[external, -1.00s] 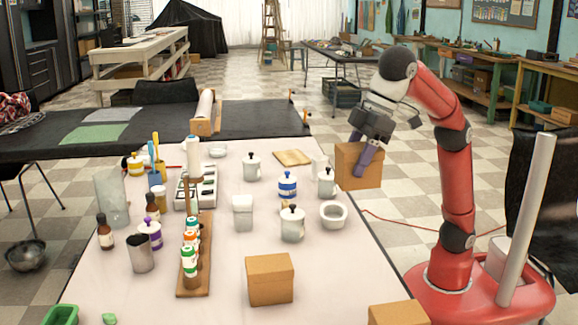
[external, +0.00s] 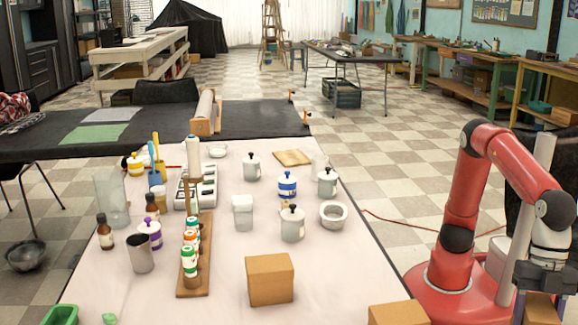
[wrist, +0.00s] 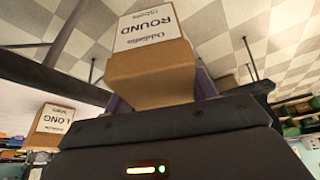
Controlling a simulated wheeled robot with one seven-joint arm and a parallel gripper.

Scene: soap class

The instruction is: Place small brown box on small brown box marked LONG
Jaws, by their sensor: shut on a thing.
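My gripper (external: 540,300) is low at the right edge of the external view, beside my base, with its fingers on both sides of a small brown box (external: 541,312). In the wrist view this held box (wrist: 150,65) has a white label reading ROUND and is gripped between purple fingers. The small brown box marked LONG (wrist: 52,125) shows at the left of the wrist view, apart from the held one. In the external view one brown box (external: 270,279) stands on the white table and another (external: 397,313) is cut off at the bottom; their labels are not visible.
The white table (external: 340,290) carries jars, bottles, a wooden rack (external: 205,250) of small bottles and a white mortar (external: 333,214). Bare tabletop lies right of the box on the table. A dark table (external: 250,118) stands behind.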

